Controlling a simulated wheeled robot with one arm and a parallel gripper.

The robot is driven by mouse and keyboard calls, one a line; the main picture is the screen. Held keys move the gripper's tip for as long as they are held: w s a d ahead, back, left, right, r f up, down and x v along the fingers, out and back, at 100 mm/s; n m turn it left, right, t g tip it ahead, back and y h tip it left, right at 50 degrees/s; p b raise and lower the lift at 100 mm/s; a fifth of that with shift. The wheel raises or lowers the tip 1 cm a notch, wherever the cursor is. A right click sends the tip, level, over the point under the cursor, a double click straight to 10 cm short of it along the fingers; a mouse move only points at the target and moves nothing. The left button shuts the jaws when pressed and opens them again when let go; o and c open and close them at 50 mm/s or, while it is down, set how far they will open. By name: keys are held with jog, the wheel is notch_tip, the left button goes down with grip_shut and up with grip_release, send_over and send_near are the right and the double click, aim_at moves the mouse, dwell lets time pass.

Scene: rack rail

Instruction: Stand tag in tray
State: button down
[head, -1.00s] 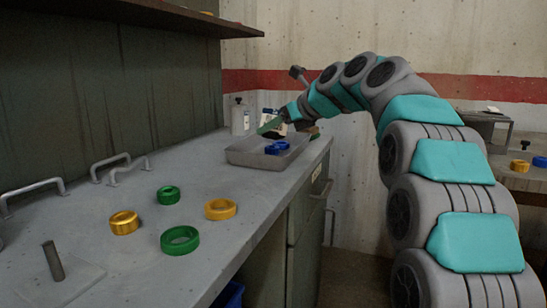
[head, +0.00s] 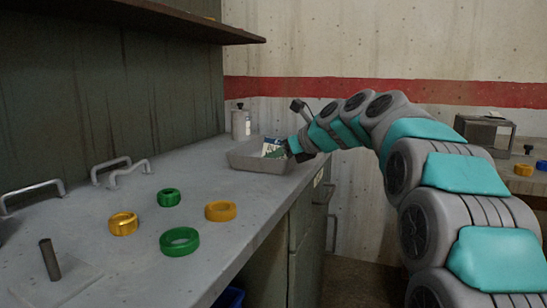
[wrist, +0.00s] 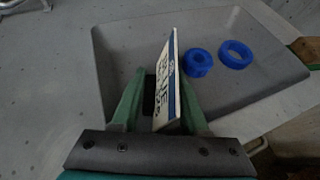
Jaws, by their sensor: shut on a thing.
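My gripper (wrist: 158,100) is shut on a white tag with a blue edge (wrist: 167,78), its two green fingers on either side. Its lettering seems to begin with "BLUE". The tag stands up from the jaws, roughly upright with a slight lean. The grey tray (head: 240,158) is at the far end of the counter; its floor shows in the wrist view (wrist: 232,90). The tag (head: 271,147) is at the tray in the head view. I cannot tell whether its lower edge touches the tray floor. Two blue rings (wrist: 199,62) (wrist: 235,54) lie in the tray, right of the tag.
A grey canister (head: 240,122) stands behind the tray. Green rings (head: 180,241) (head: 168,197) and yellow rings (head: 124,223) (head: 220,210) lie on the counter (head: 95,240) nearer me. A peg (head: 50,258) stands at lower left. A shelf (head: 150,22) overhangs the back.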

jog(key=shift+f, duration=0.1)
jog(key=c, duration=0.7)
grip_release()
jog(key=shift+f, duration=0.1)
jog(key=v, duration=1.2)
jog(key=shift+r+p, duration=0.3)
jog(key=shift+p, duration=0.1)
jog(key=shift+d, duration=0.1)
